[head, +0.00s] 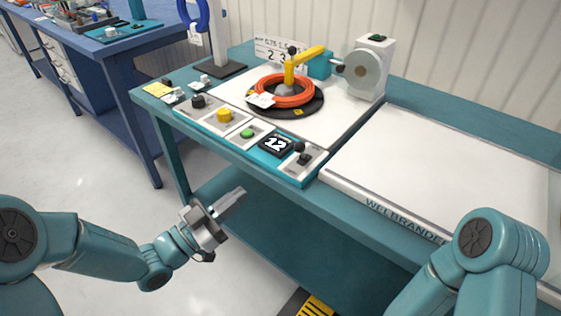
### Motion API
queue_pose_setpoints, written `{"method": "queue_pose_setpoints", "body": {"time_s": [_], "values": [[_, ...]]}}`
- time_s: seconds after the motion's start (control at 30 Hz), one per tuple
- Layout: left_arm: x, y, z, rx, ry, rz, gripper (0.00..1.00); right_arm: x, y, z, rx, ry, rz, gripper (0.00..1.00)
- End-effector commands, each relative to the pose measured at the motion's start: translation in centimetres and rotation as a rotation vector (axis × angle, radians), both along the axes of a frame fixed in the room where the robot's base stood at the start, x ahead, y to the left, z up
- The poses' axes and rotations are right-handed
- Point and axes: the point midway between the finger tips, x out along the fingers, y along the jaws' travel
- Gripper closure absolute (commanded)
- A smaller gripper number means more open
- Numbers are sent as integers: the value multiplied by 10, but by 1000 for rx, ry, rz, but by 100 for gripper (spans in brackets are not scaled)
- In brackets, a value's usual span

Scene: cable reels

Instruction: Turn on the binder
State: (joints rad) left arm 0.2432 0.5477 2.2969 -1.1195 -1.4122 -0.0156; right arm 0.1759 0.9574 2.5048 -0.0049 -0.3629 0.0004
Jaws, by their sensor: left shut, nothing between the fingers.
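The cable machine, seemingly the binder, stands on a teal bench in the head view. Its turntable (315,106) carries an orange cable coil (268,92) under a yellow arm (302,58). The front panel has a black knob (198,101), a yellow knob (224,115), a green button (247,133), a display reading 12 (277,143) and a black-topped lever (302,153). My left gripper (240,193) is shut and empty, in front of the bench and apart from the panel. My right arm shows at lower right, but its gripper is out of view.
A white worktop (440,165) to the right is clear. The bench's lower shelf (290,240) is below my left gripper. A blue workbench (110,40) with tools stands at back left.

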Motion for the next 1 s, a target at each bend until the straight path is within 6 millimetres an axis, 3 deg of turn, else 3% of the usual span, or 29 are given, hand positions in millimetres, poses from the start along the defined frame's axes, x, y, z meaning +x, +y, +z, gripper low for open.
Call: {"method": "queue_pose_setpoints", "body": {"time_s": [0.17, 0.7, 1.0], "values": [[12, -13, 4, 1, -1, -4, 100, 0, 0, 2, 0, 0, 0, 100], [83, -89, 29, 1, 0, -3, 100, 0, 0, 9, 0, 0, 0, 100], [95, -101, 32, -1, 2, 0, 100, 0, 0, 10, 0, 0, 0, 100]]}}
